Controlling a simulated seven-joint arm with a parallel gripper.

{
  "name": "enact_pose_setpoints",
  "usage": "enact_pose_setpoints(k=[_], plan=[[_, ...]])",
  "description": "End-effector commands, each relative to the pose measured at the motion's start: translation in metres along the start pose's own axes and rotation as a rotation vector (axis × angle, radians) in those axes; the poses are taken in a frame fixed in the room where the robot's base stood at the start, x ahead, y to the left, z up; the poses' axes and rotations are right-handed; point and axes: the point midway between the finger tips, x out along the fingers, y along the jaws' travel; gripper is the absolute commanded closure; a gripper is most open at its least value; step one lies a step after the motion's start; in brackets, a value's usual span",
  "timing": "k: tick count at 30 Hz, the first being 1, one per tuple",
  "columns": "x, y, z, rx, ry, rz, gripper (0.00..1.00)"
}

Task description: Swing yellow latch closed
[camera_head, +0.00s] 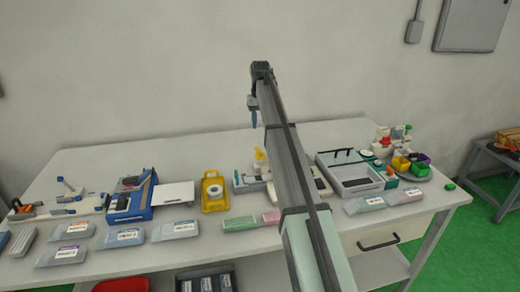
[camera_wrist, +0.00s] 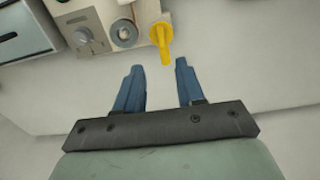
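The yellow latch (camera_wrist: 161,40) shows at the top middle of the wrist view, a short handle with a rounded head, on the edge of a pale machine (camera_wrist: 95,18). My gripper (camera_wrist: 158,67) is open, its two blue fingers apart with nothing between them. The latch's handle end lies just beyond the gap between the fingertips in the picture; no contact shows. In the head view my gripper (camera_head: 254,119) hangs above the back of the table. A yellow part (camera_head: 259,154) shows beside my arm there; I cannot tell if it is the latch. My arm hides part of the machine.
On the machine, a dark knob (camera_wrist: 83,38) and a grey ring (camera_wrist: 124,33) sit left of the latch. The table's back strip is mostly bare.

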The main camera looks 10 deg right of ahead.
Motion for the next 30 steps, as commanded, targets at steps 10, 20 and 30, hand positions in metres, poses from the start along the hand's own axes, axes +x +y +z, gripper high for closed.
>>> enact_pose_setpoints(k=[10, 20, 30], plan=[[0.061, -0.001, 0.001, -0.003, -0.001, -0.001, 0.62], [0.108, -0.002, 0.001, -0.003, 0.001, -0.001, 0.62], [0.124, -0.002, 0.000, -0.003, 0.002, -0.001, 0.62]])
